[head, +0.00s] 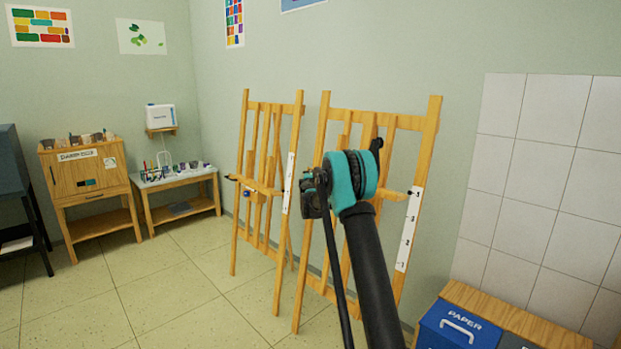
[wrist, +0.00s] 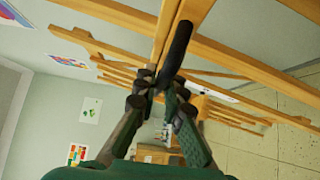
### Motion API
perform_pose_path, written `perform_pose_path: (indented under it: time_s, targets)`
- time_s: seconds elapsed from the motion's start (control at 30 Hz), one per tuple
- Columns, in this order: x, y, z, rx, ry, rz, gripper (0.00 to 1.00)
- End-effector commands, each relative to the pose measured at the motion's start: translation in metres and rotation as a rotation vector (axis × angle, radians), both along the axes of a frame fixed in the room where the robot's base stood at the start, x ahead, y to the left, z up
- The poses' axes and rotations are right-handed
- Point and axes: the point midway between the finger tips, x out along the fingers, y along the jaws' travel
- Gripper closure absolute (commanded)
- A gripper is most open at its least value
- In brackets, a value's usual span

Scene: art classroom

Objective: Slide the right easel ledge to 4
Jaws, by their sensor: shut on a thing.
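The right easel (head: 434,120) is a wooden frame against the wall. Its ledge (head: 392,195) shows at its right end, beside the upper part of a white numbered scale (head: 409,230); the digits are too small to read surely. The rest of the ledge is hidden behind my arm. In the wrist view, my gripper (wrist: 160,85) is shut on a dark bar-like handle (wrist: 180,45) in front of the easel's wooden bars (wrist: 235,55). In the head view my arm hides the gripper's hold.
The left easel (head: 241,130), with its own scale (head: 290,170), stands close beside the right one. A blue paper bin (head: 450,328) in a wooden frame is at the lower right. A wooden cabinet (head: 88,180) and a low table (head: 180,178) stand at the left. Open floor (head: 170,285) lies between.

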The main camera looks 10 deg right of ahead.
Motion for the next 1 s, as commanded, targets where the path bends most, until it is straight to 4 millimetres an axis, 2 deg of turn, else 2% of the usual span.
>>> perform_pose_path:
  time_s: [0.03, 0.2, 0.57, 0.73, 1.0]
  targets:
    - [0.002, 0.0, 0.004, -0.002, -0.001, 0.0, 0.88]
    - [0.001, 0.0, 0.003, -0.002, -0.001, 0.0, 0.69]
    - [-0.003, 0.001, 0.002, -0.001, 0.0, 0.0, 0.69]
    - [-0.026, 0.005, 0.003, -0.001, 0.0, 0.0, 0.69]
    - [-0.081, 0.013, 0.003, -0.001, 0.0, 0.001, 0.69]
